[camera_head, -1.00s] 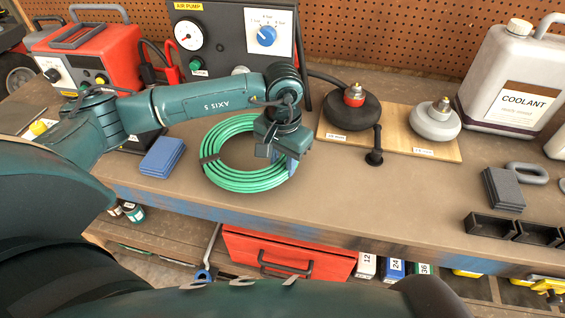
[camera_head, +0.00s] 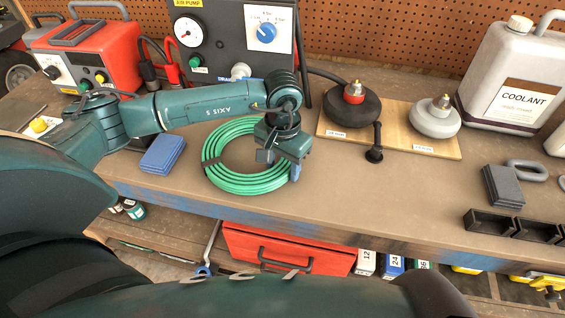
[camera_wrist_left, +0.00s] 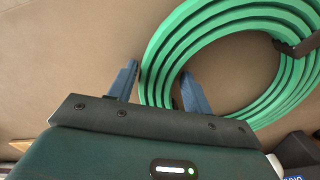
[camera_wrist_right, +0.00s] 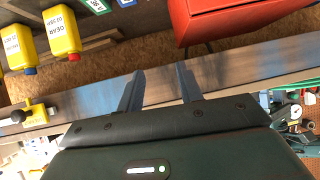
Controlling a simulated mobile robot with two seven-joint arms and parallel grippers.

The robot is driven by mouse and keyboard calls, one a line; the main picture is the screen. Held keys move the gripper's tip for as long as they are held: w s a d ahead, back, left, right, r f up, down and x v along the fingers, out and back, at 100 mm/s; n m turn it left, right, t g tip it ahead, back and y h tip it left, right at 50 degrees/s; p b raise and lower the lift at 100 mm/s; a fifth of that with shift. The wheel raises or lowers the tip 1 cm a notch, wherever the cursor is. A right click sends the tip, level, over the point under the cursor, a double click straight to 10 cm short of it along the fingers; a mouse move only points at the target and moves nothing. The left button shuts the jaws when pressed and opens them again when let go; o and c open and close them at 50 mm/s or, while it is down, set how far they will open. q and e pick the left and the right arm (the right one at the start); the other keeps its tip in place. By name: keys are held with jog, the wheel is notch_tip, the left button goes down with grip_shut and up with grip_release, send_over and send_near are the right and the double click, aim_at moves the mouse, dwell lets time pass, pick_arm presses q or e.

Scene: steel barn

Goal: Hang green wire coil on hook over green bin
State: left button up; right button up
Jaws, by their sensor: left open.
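The green wire coil (camera_head: 222,182) lies flat on the workbench, with a dark tie on its left side. My left gripper (camera_head: 282,165) is over the coil's right side in the head view. In the left wrist view, my left gripper (camera_wrist_left: 158,88) has its blue fingers apart, one on each side of the coil's strands (camera_wrist_left: 160,70); I cannot tell whether they touch. My right gripper (camera_wrist_right: 160,88) shows only in its own wrist view, open and empty, facing the bench's front edge. I see neither the hook nor the green bin.
A blue pad (camera_head: 162,154) lies left of the coil. The air pump panel (camera_head: 235,45) stands behind it. A wooden board (camera_head: 390,130) with two round fittings and a black upright post (camera_head: 375,145) are to the right. The bench front centre is clear.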

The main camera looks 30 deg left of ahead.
pick_arm(q)
jog(key=shift+r, duration=0.5)
notch_tip(320, 180, up, 11)
jog(key=b, duration=0.1)
jog(key=shift+r, duration=0.15)
pick_arm(e)
jog(key=shift+s+a+f, duration=0.1)
jog(key=shift+a+f, duration=0.2)
